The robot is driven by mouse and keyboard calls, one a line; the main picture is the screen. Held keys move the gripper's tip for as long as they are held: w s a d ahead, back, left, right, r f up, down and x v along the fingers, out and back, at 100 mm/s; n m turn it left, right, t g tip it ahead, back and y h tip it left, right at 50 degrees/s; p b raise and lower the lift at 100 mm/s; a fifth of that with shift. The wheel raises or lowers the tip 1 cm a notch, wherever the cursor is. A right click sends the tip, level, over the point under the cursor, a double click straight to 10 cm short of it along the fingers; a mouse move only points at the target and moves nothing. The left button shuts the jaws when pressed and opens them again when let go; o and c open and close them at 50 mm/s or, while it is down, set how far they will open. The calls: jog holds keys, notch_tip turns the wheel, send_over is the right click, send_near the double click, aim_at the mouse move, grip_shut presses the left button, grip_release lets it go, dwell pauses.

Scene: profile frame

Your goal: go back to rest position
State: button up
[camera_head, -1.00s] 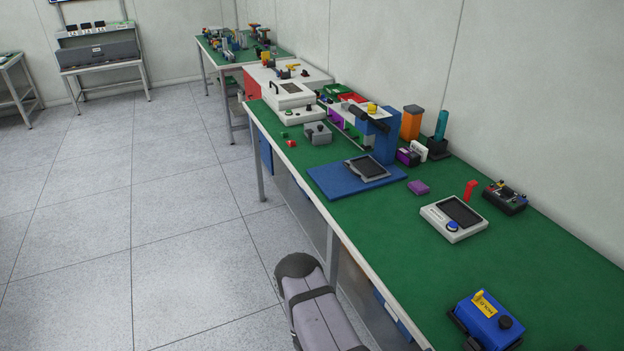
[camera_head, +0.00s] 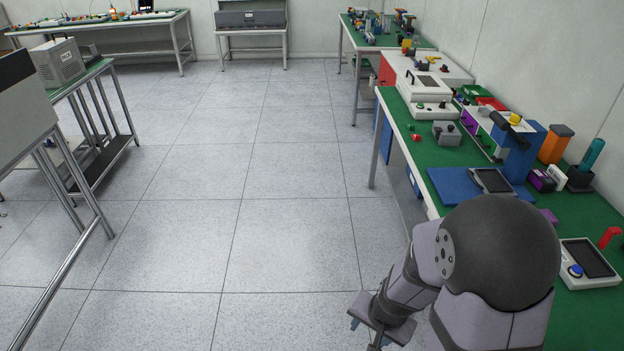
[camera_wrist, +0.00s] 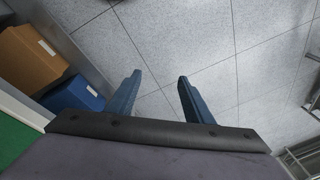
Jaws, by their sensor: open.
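My gripper (camera_wrist: 157,92) is open and empty in the wrist view, with its two blue fingers apart over the bare grey tiled floor. In the head view my gripper (camera_head: 372,335) hangs low at the bottom, left of the green-topped bench, partly cut off by the frame edge. My folded arm covers part of the bench's near edge.
The green bench (camera_head: 581,302) on the right holds a blue stand (camera_head: 518,153), a white device (camera_head: 593,262) and several small items. An orange-brown box (camera_wrist: 32,60) and a blue box (camera_wrist: 74,95) sit close left in the wrist view. The tiled floor (camera_head: 290,230) is clear.

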jog(key=s+r+n+g, duration=0.2)
jog(key=s+r+n, duration=0.4)
jog(key=s+r, duration=0.2)
jog(key=shift+s+d+r+n+g, duration=0.3)
jog(key=shift+s+d+r+n, duration=0.05)
jog(key=shift+n, duration=0.05)
jog(key=shift+f, duration=0.1)
notch_tip(320, 180, down, 38)
jog(key=b, duration=3.8)
jog(key=shift+f, duration=0.1)
notch_tip(320, 180, down, 21)
jog(key=b, duration=2.1)
jog(key=shift+r, duration=0.2)
